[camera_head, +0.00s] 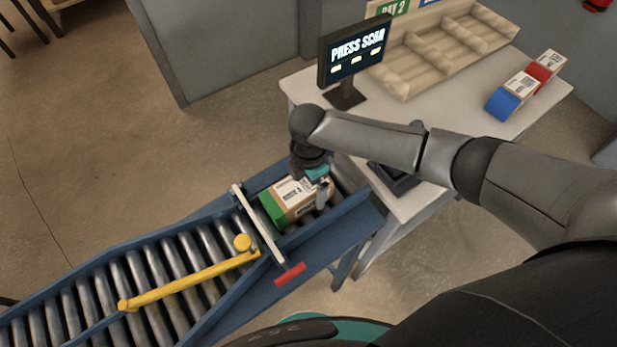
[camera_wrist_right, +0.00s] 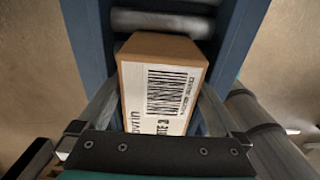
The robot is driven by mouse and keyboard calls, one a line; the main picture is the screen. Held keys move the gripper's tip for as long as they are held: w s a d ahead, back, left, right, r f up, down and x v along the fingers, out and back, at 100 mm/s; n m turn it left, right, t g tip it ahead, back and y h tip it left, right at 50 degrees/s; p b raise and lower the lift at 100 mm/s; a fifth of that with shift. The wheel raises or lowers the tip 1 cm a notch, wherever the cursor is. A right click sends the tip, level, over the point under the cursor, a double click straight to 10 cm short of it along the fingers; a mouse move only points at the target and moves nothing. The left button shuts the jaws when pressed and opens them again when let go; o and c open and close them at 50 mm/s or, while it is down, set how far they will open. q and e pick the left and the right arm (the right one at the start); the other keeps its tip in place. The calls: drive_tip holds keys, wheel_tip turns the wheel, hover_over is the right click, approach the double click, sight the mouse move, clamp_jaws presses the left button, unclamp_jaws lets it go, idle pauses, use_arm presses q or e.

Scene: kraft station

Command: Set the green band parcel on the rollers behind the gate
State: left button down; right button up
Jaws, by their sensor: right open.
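The green band parcel (camera_head: 287,205) is a cardboard box with a green end and a white label. It rests on the rollers just to the right of the gate (camera_head: 258,226), a pale bar with a red end across the conveyor. My right gripper (camera_head: 319,187) is at the parcel's right end, with its jaws open. In the right wrist view the parcel (camera_wrist_right: 160,52) shows its barcode label between the two spread fingers, and its near end is hidden by the gripper (camera_wrist_right: 158,115). My left gripper is not in view.
The roller conveyor (camera_head: 175,265) has blue side rails and a yellow diverter arm (camera_head: 190,280) left of the gate. A white table (camera_head: 430,190) holds a screen reading "PRESS SCAN" (camera_head: 354,52), a bay rack (camera_head: 440,50), and blue (camera_head: 504,103) and red (camera_head: 549,67) band parcels.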

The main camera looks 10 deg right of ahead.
wheel_tip(320, 180, up, 15)
drive_tip(key=p, duration=0.2)
drive_tip(key=shift+r, duration=0.15)
